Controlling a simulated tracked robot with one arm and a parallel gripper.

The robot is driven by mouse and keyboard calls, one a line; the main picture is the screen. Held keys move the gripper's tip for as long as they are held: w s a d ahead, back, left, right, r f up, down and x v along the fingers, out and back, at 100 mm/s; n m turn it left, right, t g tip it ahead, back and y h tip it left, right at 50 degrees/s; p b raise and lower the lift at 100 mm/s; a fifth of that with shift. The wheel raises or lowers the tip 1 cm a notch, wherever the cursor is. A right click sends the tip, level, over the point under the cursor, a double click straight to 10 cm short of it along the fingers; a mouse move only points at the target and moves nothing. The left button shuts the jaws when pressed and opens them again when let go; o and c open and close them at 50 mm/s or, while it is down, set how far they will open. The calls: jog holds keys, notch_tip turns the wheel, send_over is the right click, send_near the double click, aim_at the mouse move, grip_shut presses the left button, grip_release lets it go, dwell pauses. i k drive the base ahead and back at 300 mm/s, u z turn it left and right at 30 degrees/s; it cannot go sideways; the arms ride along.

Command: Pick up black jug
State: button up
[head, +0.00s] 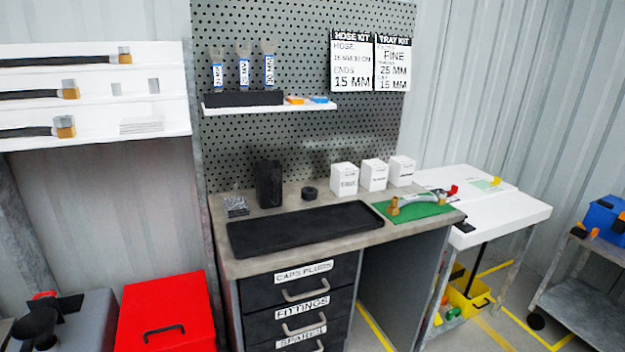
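A black jug (269,184) stands upright on the back left part of the grey workbench top (232,268), against the perforated board. It looks like a tall dark box shape; its handle cannot be made out. My gripper is not in this view.
A black tray (305,229) lies in front of the jug. A small black ring-shaped item (309,193) and white boxes (344,179) stand to its right. A clear bag of parts (236,206) lies to its left. A shelf (270,108) hangs above. A red box (166,314) stands at lower left.

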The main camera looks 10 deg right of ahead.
aim_at(268, 173)
jog(key=z, duration=0.25)
jog(key=i, duration=1.4)
jog(key=u, duration=0.65)
jog(key=i, duration=0.6)
jog(key=u, duration=0.45)
